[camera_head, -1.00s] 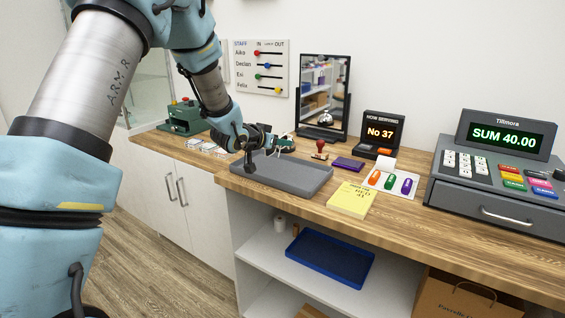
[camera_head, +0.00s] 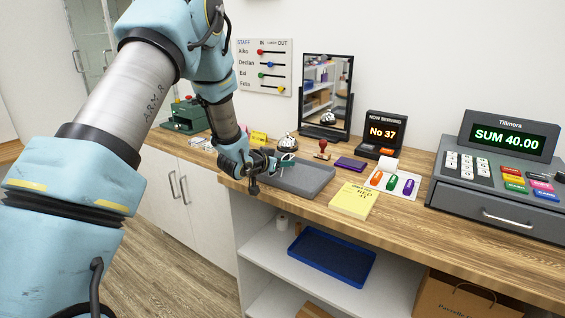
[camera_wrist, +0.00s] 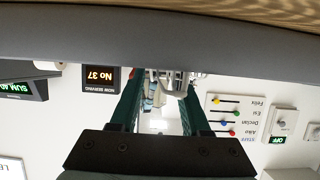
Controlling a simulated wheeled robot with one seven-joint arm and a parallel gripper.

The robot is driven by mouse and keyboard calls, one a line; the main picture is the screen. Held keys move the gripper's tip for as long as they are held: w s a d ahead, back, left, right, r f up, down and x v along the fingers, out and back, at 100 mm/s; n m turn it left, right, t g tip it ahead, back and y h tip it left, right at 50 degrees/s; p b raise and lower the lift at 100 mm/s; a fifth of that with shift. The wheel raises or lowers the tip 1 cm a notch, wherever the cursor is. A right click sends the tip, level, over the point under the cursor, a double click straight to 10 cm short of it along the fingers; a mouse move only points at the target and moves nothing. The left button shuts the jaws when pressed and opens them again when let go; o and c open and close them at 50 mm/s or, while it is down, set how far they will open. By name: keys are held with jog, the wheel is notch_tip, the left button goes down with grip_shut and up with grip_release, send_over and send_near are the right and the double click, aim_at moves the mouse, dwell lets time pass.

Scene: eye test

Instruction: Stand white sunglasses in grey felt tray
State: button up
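My gripper (camera_head: 284,163) is low at the left end of the grey tray (camera_head: 308,180), close to rim height. In the wrist view its two dark green fingers (camera_wrist: 163,85) stand apart. A small pale shape (camera_wrist: 172,82) shows between and beside the fingertips. I cannot tell whether it is the white sunglasses or the silver bell behind, nor whether the fingers touch it. No sunglasses can be made out clearly in the head view; the gripper hides the tray's left end. The visible part of the tray's floor looks empty.
A silver bell (camera_head: 287,142) and a mirror (camera_head: 327,95) stand behind the tray. A stamp (camera_head: 322,150), a purple pad (camera_head: 350,164) and a yellow notepad (camera_head: 353,200) lie to its right. The till (camera_head: 500,175) is far right. A blue tray (camera_head: 332,258) sits on the shelf below.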

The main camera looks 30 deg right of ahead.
jog(key=o, duration=0.3)
jog(key=shift+o, duration=0.2)
jog(key=shift+r, duration=0.25)
jog(key=b+v, duration=0.2)
jog(key=v, duration=1)
jog(key=shift+f+b, duration=0.1)
jog(key=shift+b, duration=0.3)
jog(key=w+a+f+n+t+y, duration=0.15)
jog(key=a+n+y, duration=0.5)
jog(key=a, duration=1.25)
jog(key=s+a+n+g+y, duration=0.4)
jog(key=s+a+g+y, duration=0.1)
jog(key=s+a, duration=1)
jog(key=shift+s+a+f+g, duration=0.2)
jog(key=shift+a+f+g, duration=0.05)
jog(key=shift+a+g, duration=0.35)
